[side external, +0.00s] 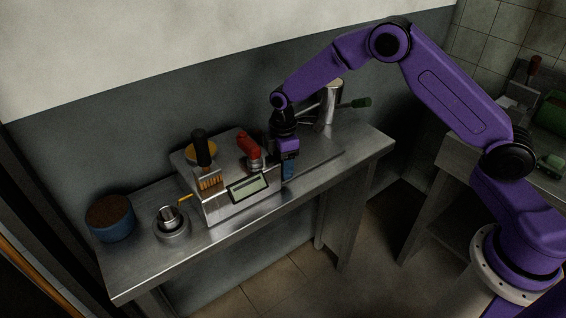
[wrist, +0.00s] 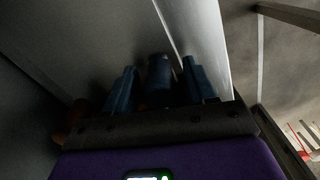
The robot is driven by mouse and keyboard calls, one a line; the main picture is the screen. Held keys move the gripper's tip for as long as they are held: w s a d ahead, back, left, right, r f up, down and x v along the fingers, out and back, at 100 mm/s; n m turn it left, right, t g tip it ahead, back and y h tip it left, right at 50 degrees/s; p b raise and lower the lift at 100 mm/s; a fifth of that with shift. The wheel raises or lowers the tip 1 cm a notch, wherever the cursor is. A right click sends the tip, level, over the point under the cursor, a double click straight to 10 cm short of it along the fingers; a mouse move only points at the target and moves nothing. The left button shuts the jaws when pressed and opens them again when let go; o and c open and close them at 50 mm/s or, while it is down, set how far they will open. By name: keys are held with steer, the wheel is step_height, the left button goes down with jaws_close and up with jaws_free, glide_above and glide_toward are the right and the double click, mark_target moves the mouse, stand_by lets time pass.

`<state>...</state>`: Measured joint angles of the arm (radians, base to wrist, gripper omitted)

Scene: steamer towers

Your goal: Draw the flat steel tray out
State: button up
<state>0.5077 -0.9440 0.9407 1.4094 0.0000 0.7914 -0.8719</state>
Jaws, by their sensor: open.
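A flat steel plate (side external: 322,152), which looks like the tray, lies on the steel bench to the right of the steel box (side external: 232,213). My gripper (side external: 288,172) points down at the front of this plate, close to the right end of the box. In the wrist view my gripper (wrist: 160,88) is open, with one blue finger on each side. A dark blue rounded piece (wrist: 158,74) shows between the fingers; it may be a handle, and I cannot tell whether they touch it. My wrist hides part of the plate in the side view.
On the box are a dark-handled brush (side external: 203,150), a red-handled tool (side external: 248,146) and a small screen (side external: 248,187). A steel pitcher (side external: 331,101) stands behind. The bench's right end is bare.

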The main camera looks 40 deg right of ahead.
jaws_close()
steer(key=d, duration=1.7)
steer(key=shift+d, duration=0.35)
jaws_free()
steer(key=shift+a+r, duration=0.1)
step_height(320, 180, up, 17)
steer(key=shift+r, duration=0.15)
